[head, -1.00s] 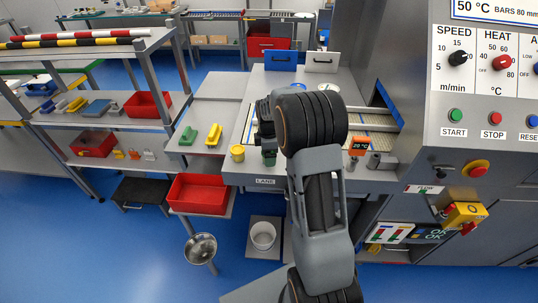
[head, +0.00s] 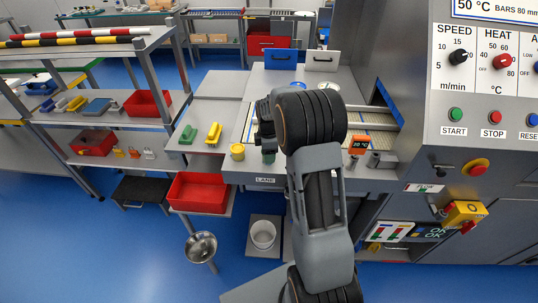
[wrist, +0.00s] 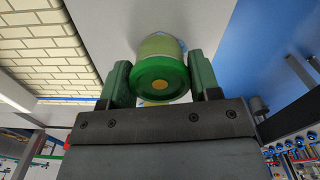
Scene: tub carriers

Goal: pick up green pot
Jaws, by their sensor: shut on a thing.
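The green pot (wrist: 160,80) is in the wrist view, with a bright green end, a small orange-yellow spot on it and a paler round body beyond. My gripper (wrist: 161,83) is shut on it, with one dark green finger on each side. In the head view my gripper (head: 268,150) is over the front edge of the lane bench, partly hidden by my own arm. The pot cannot be told clearly from the fingers there.
A yellow pot (head: 237,152) stands on the bench just left of my gripper. Green (head: 188,134) and yellow (head: 214,133) pieces lie farther left. A small orange display (head: 359,145) stands right of my arm.

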